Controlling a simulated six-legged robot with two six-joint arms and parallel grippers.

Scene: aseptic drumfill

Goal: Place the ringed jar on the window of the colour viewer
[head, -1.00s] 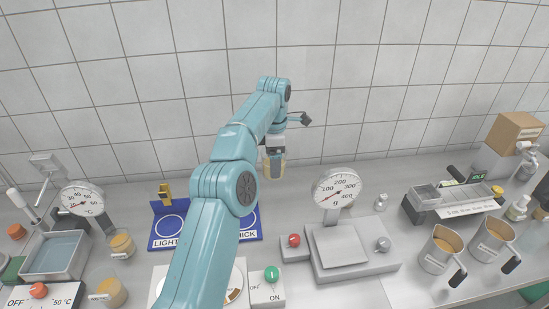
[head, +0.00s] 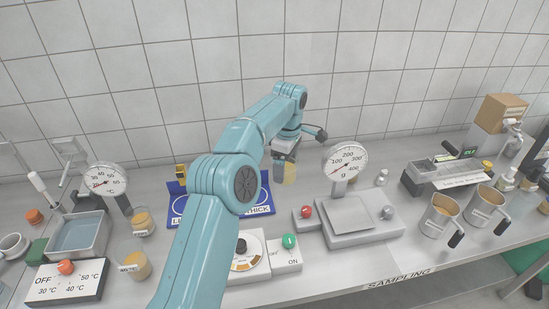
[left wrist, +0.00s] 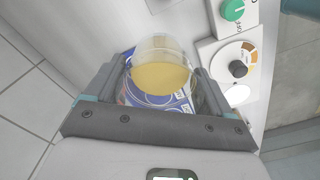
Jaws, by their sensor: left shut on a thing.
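My left gripper (head: 284,158) is shut on a clear jar (head: 290,173) with yellow-amber contents. In the left wrist view the jar (left wrist: 160,72) sits between the two fingers (left wrist: 155,88), with a clear rim around it, above the blue board. In the head view it is held in the air behind the blue board's right end. The colour viewer (head: 246,262) appears to be the pale box with a black knob and brown-orange dial, in front of the board. A bright white round window (left wrist: 237,95) shows beside its dial in the left wrist view. My arm hides part of it in the head view. My right gripper is not in view.
The blue board (head: 263,207) has circles marked LIGHT and THICK. Two amber jars (head: 142,222) stand at left near a water bath (head: 77,236). Metal jugs (head: 441,214) stand at right.

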